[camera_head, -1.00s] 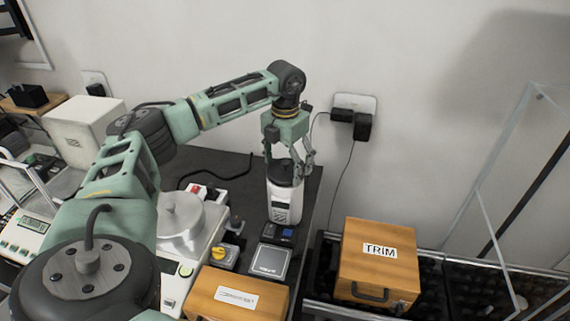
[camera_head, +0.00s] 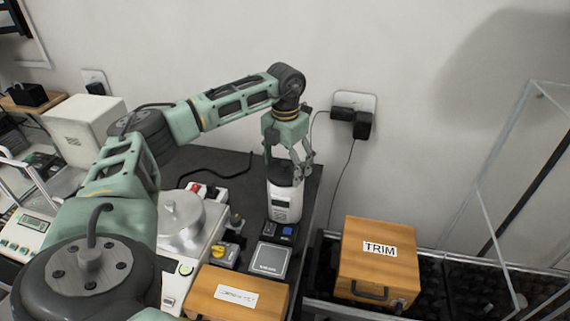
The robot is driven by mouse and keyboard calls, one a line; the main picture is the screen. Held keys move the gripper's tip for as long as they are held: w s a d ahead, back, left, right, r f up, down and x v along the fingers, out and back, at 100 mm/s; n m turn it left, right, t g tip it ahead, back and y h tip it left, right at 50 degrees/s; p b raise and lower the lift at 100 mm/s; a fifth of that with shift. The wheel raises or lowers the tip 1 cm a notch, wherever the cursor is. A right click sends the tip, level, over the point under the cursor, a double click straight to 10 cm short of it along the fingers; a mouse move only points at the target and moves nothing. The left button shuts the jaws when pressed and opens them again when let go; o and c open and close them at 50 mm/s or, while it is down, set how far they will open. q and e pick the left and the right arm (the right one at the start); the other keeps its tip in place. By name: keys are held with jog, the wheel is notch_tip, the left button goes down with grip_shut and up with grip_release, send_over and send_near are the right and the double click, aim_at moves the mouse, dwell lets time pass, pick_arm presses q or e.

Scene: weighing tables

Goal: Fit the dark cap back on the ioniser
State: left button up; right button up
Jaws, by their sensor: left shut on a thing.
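The ioniser (camera_head: 285,208) is a white upright unit with dark slots on its front, standing near the back right of the dark table. The dark cap (camera_head: 284,174) is at the top of the ioniser, between the fingers of my left gripper (camera_head: 287,172). My left gripper points down from above and is shut on the cap. The cap looks level and in line with the white body, but I cannot tell whether it is fully seated. My right gripper is not in view.
A balance with a round metal pan (camera_head: 183,222) stands left of the ioniser. A small grey scale (camera_head: 269,259) and a wooden box (camera_head: 236,296) are in front. A wooden box marked TRIM (camera_head: 378,260) sits to the right. Wall plugs (camera_head: 352,117) are behind.

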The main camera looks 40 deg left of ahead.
pick_arm(q)
jog(key=shift+f, duration=0.15)
jog(key=o, duration=1.2)
jog(key=shift+r, duration=0.25)
notch_tip(320, 180, up, 12)
jog(key=shift+f, duration=0.2)
